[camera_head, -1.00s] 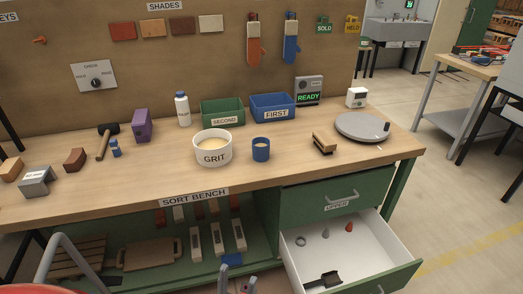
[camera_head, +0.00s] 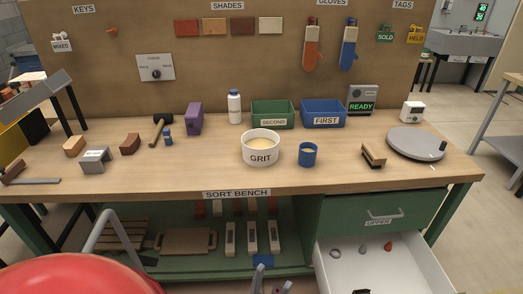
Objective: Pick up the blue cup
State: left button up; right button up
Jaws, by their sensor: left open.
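The blue cup (camera_head: 308,155) stands upright on the wooden sort bench (camera_head: 215,180), just right of the white GRIT bowl (camera_head: 261,148) and apart from it. A pale filling shows inside its rim. My left gripper (camera_head: 272,279) shows only in part at the bottom edge, low in front of the bench and well below the cup. Its fingers are apart, with nothing seen between them. My right gripper is not in view.
Green SECOND (camera_head: 273,126) and blue FIRST (camera_head: 322,127) bins stand behind the cup. A brush (camera_head: 373,155) and a grey turntable (camera_head: 416,143) are to its right. The open UPPER drawer (camera_head: 419,270) juts out below. The bench top in front of the cup is clear.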

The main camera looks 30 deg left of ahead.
aim_at(307, 155)
jog(key=i+u, duration=0.1)
jog(key=u, duration=0.3)
jog(key=i+u, duration=0.1)
jog(key=u, duration=0.35)
jog(key=i+u, duration=0.1)
jog(key=u, duration=0.3)
jog(key=i+l+u, duration=0.1)
jog(key=u, duration=0.3)
jog(key=i+l, duration=0.4)
jog(key=l, duration=0.25)
